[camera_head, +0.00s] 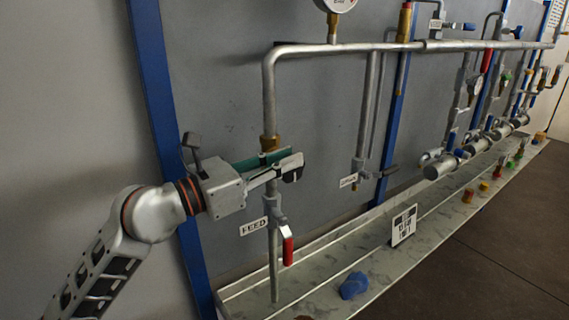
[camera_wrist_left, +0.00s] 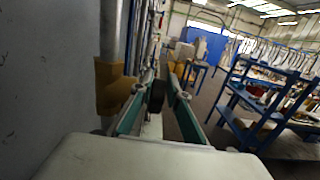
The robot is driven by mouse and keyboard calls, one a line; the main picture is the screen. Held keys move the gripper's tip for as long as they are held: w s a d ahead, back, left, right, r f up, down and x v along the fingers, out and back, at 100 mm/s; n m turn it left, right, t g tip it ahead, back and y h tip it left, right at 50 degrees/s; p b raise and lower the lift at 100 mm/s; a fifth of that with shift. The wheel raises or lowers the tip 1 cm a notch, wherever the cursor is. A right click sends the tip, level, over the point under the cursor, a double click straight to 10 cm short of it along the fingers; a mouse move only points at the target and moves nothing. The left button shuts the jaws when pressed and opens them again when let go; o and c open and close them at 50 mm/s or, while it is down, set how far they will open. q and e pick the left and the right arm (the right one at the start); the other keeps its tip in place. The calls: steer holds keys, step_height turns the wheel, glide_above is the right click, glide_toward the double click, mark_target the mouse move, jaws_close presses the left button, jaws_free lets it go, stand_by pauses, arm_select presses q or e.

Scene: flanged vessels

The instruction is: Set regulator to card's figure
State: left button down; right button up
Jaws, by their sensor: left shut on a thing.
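My left gripper (camera_head: 287,168) reaches in from the left at the feed pipe (camera_head: 270,100). A brass fitting (camera_head: 268,143) on that pipe shows just behind the gripper's green fingers. In the left wrist view the fingers (camera_wrist_left: 155,98) are shut on a dark knob (camera_wrist_left: 157,96), with the brass body (camera_wrist_left: 110,85) beside them on the left. A round gauge (camera_head: 336,4) above is cut by the top edge, and its reading cannot be told. A white card (camera_head: 404,226) with black marks stands on the tray; I cannot read a figure on it. My right gripper is not in view.
A red-handled valve (camera_head: 287,248) hangs below the gripper beside the FEED label (camera_head: 254,227). A long metal tray (camera_head: 330,268) runs along the wall, with a blue lump (camera_head: 354,286) on it. Several pipes and flanged vessels (camera_head: 443,168) line the right. The floor is clear.

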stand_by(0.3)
arm_select(q)
steer(key=c, duration=2.2)
jaws_free()
steer(key=shift+a, duration=0.1)
steer(key=v, duration=1.2)
steer(key=shift+f, duration=0.25)
